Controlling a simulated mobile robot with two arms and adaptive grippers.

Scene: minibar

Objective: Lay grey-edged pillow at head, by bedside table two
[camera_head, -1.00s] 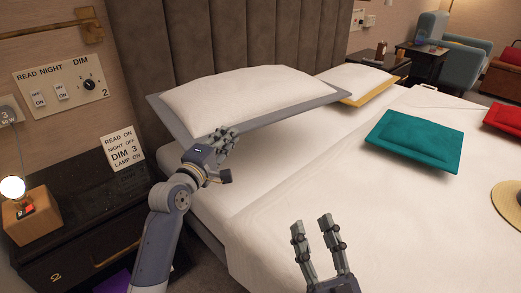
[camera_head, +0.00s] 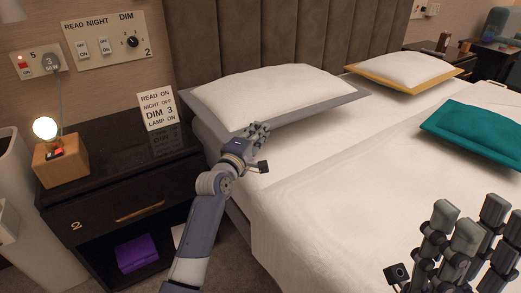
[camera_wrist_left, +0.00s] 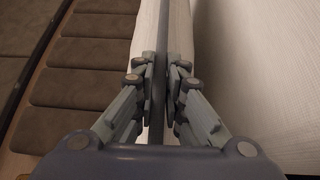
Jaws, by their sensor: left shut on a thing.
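The white pillow with a grey edge (camera_head: 275,92) is at the head of the bed (camera_head: 300,165), on the side by the bedside table. It lies roughly flat before the headboard; whether its whole underside touches the mattress is hidden. My left gripper (camera_head: 262,130) is shut on its near grey edge. The left wrist view shows the two fingers (camera_wrist_left: 160,80) closed on the grey strip from both sides. Bedside table two (camera_head: 110,150) is black, marked 2, left of the bed. My right gripper (camera_head: 468,218) is at the lower right, fingers spread and empty.
A yellow-edged pillow (camera_head: 405,70) lies farther along the headboard (camera_head: 260,40). A teal cushion (camera_head: 480,130) is on the bed at right. The table holds a small lamp (camera_head: 58,155) and a sign card (camera_head: 157,109). The middle of the bed is clear.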

